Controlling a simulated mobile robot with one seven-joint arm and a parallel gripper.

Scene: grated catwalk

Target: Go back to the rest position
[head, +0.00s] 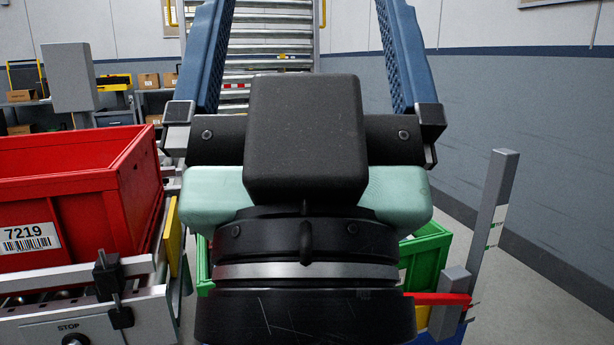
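My gripper (304,12) fills the middle of the head view, seen from behind with its fingers pointing up and away. Its two blue ribbed fingers stand wide apart, one left and one right, and I see nothing between them but the background. The finger ends reach the top edge of the picture, so their tips may be cut off. The dark wrist and the pale green housing below hide much of the middle of the view.
A red crate (70,205) labelled 7219 sits on a roller conveyor (90,318) at the left. A green crate (428,255) is partly hidden behind my wrist. A grey post (492,205) stands at the right. Beyond it are clear floor (535,290) and a wall (520,120).

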